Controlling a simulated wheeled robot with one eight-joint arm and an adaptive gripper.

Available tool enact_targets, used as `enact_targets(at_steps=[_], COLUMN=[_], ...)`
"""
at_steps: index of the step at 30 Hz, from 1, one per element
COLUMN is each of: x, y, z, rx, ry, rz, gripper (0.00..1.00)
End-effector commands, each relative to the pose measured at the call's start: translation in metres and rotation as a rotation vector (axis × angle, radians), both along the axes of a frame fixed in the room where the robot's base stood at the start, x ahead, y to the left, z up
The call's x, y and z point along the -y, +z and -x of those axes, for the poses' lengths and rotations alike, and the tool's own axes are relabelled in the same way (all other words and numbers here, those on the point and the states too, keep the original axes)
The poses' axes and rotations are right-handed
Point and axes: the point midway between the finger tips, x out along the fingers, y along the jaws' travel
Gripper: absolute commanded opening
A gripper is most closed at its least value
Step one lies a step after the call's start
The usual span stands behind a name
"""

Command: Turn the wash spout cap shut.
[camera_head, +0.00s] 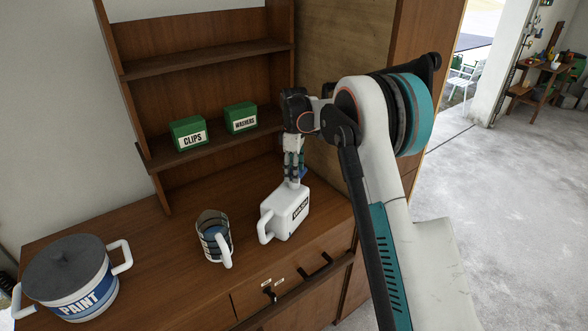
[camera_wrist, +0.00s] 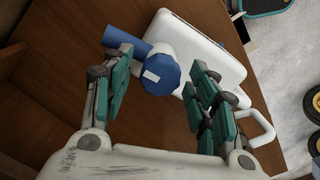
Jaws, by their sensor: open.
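A white wash container (camera_head: 284,218) with a dark label stands upright on the wooden counter, its loop handle facing left in the head view. A blue spout cap (camera_wrist: 159,76) with a white mark on its face sits on the container, seen from above in the wrist view. A blue tube-like part (camera_wrist: 122,39) extends from it to the upper left. In the head view only a bit of blue (camera_head: 303,173) shows beside the fingers. My gripper (camera_head: 294,172) is above the container, pointing down. In the wrist view its open fingers (camera_wrist: 163,72) lie either side of the cap; contact is unclear.
Green boxes marked clips (camera_head: 188,134) and washers (camera_head: 240,118) sit on the shelf behind. A wooden side panel (camera_head: 340,60) rises close behind my arm.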

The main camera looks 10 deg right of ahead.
Motion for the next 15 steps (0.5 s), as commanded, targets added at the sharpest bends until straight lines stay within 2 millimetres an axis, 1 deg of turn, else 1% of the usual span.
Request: enact_targets(at_steps=[5, 6, 8, 9, 11, 15], x=[0.0000, 0.0000, 0.0000, 0.0000, 0.0000, 0.0000], y=[0.0000, 0.0001, 0.0001, 0.0002, 0.0002, 0.0003], z=[0.0000, 0.0000, 0.0000, 0.0000, 0.0000, 0.0000], rx=[0.000, 0.000, 0.000, 0.000, 0.000, 0.000], ry=[0.000, 0.000, 0.000, 0.000, 0.000, 0.000], rz=[0.000, 0.000, 0.000, 0.000, 0.000, 0.000], gripper=[0.53, 0.44, 0.31, 0.22, 0.09, 0.09])
